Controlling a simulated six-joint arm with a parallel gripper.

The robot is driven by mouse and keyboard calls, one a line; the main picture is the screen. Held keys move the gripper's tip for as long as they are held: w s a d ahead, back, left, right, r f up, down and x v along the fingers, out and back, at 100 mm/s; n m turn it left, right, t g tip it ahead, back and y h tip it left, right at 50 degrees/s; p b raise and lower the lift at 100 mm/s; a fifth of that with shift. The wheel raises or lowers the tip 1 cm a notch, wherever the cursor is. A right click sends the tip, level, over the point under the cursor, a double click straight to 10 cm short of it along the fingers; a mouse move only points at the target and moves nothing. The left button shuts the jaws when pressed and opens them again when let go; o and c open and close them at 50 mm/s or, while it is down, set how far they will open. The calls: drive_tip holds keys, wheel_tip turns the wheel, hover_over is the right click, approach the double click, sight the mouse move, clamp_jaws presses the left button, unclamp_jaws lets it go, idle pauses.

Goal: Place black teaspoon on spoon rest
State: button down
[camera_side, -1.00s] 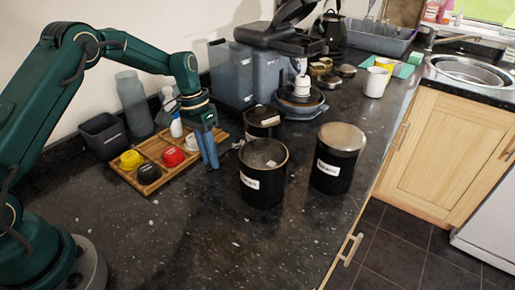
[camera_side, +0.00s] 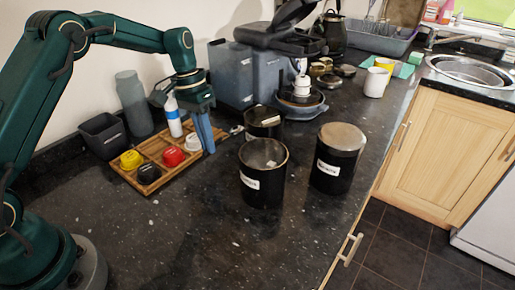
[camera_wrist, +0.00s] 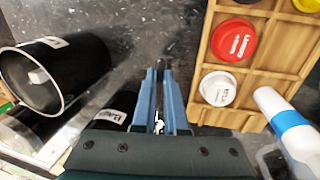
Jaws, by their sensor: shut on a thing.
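My gripper (camera_side: 208,152) is shut on the black teaspoon, with its fingers pointing down beside the wooden tray's right edge. The spoon is mostly hidden by the fingers; a small shiny piece that looks like its end (camera_side: 237,130) shows to the right of them in the side view. In the wrist view the fingertips (camera_wrist: 160,68) are close together, with a thin dark piece between them and a bright glint (camera_wrist: 158,126) further down. I cannot make out the spoon rest in either view.
A wooden tray (camera_side: 157,182) holds yellow, black, red and white capsules, with a blue-banded white bottle (camera_side: 173,116) behind it. Black canisters (camera_side: 263,186) stand to the right, close to the gripper. A coffee machine (camera_side: 275,65) stands behind. The front counter is clear.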

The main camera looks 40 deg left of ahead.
drive_tip(key=s+a+r, duration=0.5)
drive_tip(key=a+r, duration=0.1)
drive_tip(key=a, duration=0.3)
drive_tip(key=n+t+y, duration=0.1)
drive_tip(key=n+t, duration=0.1)
drive_tip(key=n, duration=1.1)
hover_over(228, 147)
drive_tip(key=shift+s+a+f, duration=0.15)
drive_tip(key=shift+s+f, duration=0.1)
drive_tip(key=shift+f, duration=0.25)
drive_tip(key=shift+s+a+x, duration=0.15)
drive_tip(key=shift+s+x, duration=0.05)
drive_tip(key=shift+x, duration=1.1)
drive_tip(key=shift+s+a+x, duration=0.1)
drive_tip(key=shift+s+x, duration=0.15)
drive_tip(key=shift+x, duration=1.05)
drive_tip(key=shift+s+a+x, duration=0.15)
drive_tip(key=shift+s+x, duration=0.05)
drive_tip(key=shift+x, duration=1.05)
drive_tip(key=shift+f, duration=0.45)
drive_tip(key=shift+f, duration=0.25)
drive_tip(key=c, duration=1)
unclamp_jaws()
drive_tip(key=shift+o, duration=0.2)
